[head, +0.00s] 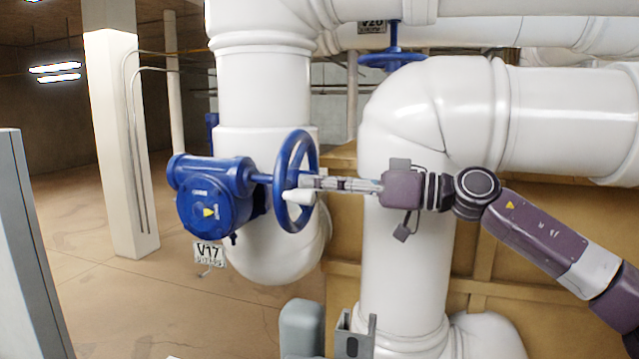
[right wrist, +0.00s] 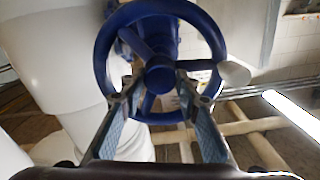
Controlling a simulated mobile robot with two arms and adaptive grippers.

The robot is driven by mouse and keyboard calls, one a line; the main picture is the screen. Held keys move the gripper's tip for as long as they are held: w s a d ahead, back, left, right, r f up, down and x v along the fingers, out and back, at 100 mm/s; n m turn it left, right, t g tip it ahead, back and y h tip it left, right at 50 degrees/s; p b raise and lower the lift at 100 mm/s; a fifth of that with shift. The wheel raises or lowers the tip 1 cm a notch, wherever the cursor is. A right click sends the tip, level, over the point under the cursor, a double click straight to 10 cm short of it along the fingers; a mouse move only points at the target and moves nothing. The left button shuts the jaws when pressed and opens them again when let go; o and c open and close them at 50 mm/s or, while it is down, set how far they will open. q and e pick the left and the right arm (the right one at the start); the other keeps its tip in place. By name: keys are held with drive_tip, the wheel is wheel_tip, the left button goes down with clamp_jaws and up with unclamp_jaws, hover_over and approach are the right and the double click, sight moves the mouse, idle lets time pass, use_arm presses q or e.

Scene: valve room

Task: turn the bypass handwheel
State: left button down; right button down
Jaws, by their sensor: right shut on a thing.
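A blue handwheel (head: 282,165) stands upright on the shaft of a blue valve gearbox (head: 207,200), with a white crank knob (head: 298,197) on its near side. My right gripper (head: 308,184) reaches in from the right and is shut on the handwheel. In the right wrist view, the wheel rim (right wrist: 105,48) fills the upper middle and the white knob (right wrist: 234,73) is on its right. There the fingertips of my right gripper (right wrist: 167,90) lie on both sides of the hub and lower spoke, spread well apart. My left gripper is not in view.
Large white pipes (head: 430,110) stand behind and beside my right arm. A second blue handwheel (head: 392,58) is higher up, near a V20 tag (head: 372,27).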

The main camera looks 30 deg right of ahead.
drive_tip(key=c, duration=1.5)
unclamp_jaws()
drive_tip(key=shift+f, duration=0.1)
drive_tip(key=shift+o, duration=0.2)
wheel_tip(320, 180, up, 10)
drive_tip(key=shift+f, duration=0.1)
